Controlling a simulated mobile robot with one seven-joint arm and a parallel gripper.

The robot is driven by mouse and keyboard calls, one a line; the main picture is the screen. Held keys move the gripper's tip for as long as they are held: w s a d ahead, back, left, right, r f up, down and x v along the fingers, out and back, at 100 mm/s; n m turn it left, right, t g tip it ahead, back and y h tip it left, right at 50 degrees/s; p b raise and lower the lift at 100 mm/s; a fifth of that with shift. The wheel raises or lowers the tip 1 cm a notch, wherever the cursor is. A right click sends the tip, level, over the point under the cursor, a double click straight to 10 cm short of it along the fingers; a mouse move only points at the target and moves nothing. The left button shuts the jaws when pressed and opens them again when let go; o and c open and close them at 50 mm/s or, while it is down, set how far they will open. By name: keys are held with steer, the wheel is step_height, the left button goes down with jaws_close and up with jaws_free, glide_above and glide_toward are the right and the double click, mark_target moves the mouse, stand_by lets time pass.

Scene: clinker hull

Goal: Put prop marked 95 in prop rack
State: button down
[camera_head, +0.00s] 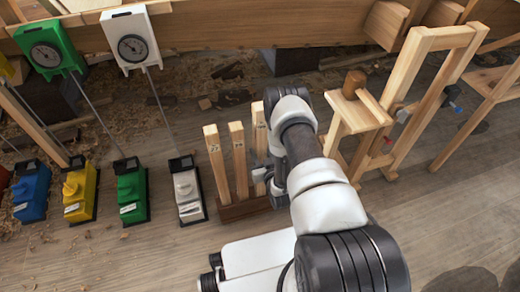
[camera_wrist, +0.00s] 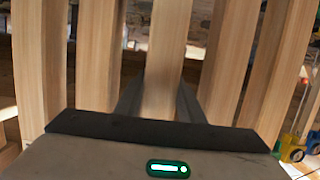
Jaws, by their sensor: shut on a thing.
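Pale wooden props stand in a row in a dark wooden prop rack (camera_head: 238,210) on the floor. In the head view a left prop (camera_head: 216,165), a second prop (camera_head: 239,160) and a third prop (camera_head: 259,138) show; my arm may hide others. Marks near their tops are too small to read, so I cannot tell which is prop 95. My gripper (camera_head: 266,177) is low by the third prop, partly hidden by my arm. In the wrist view my gripper (camera_wrist: 160,98) is shut on the middle prop (camera_wrist: 163,50), which is upright, with other props on both sides.
Blue (camera_head: 31,191), yellow (camera_head: 80,192), green (camera_head: 131,193) and white (camera_head: 187,192) boxes stand left of the rack. Cables run up to the green dial (camera_head: 46,53) and white dial (camera_head: 131,48). A wooden frame (camera_head: 430,95) stands right. Floor in front is clear.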

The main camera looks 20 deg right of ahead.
steer(key=shift+w+f, duration=0.1)
steer(key=shift+f, duration=2.9)
steer(key=c, duration=1.1)
jaws_free()
steer(key=shift+f, duration=0.15)
steer(key=shift+s, duration=0.2)
